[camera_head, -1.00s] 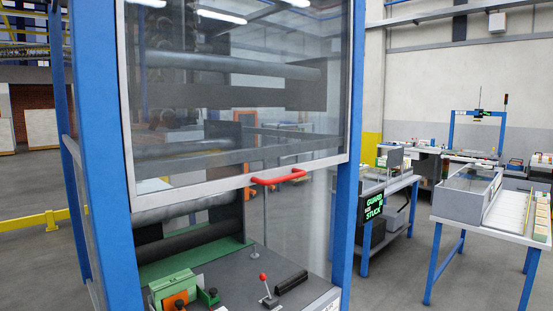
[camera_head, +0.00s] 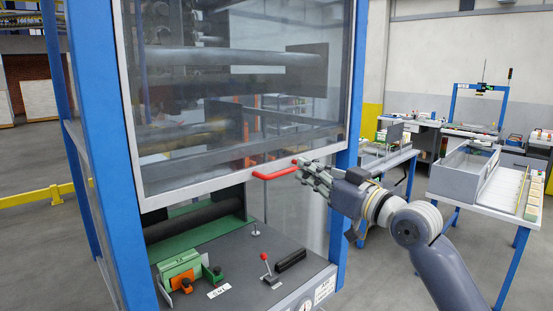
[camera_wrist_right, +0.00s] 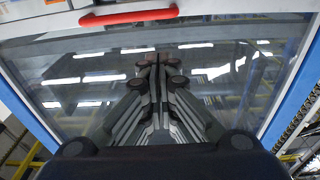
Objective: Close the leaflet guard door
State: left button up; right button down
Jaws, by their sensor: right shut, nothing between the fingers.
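The leaflet guard door (camera_head: 240,95) is a clear panel in a grey frame, raised between blue posts, with an open gap under its lower edge. A red handle (camera_head: 275,170) sits on its lower frame bar. My right gripper (camera_head: 303,168) is at the right end of the handle in the head view, shut with nothing in it. In the right wrist view, the handle (camera_wrist_right: 128,17) lies at the top edge, apart from the closed fingertips (camera_wrist_right: 153,58), which are in front of the clear panel. Whether the gripper touches the door cannot be told. My left gripper is not in view.
Below the door is a grey deck (camera_head: 235,275) with a green block (camera_head: 180,264), a red-knobbed lever (camera_head: 268,268) and a black bar (camera_head: 290,260). A blue post (camera_head: 348,130) stands just behind my right gripper. Tables with trays (camera_head: 465,172) stand at right.

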jog(key=r, duration=0.2)
jog(key=p, duration=0.5)
send_near(256, 140)
jog(key=x, duration=0.4)
jog(key=shift+w+d, duration=0.1)
jog(key=f, duration=0.2)
jog(key=d+f+p, duration=0.1)
jog(key=f, duration=0.1)
jog(key=shift+s+f, duration=0.15)
jog(key=shift+s, duration=0.25)
jog(key=shift+a+n, duration=0.1)
jog(key=shift+n, duration=0.2)
jog(key=shift+f, duration=0.15)
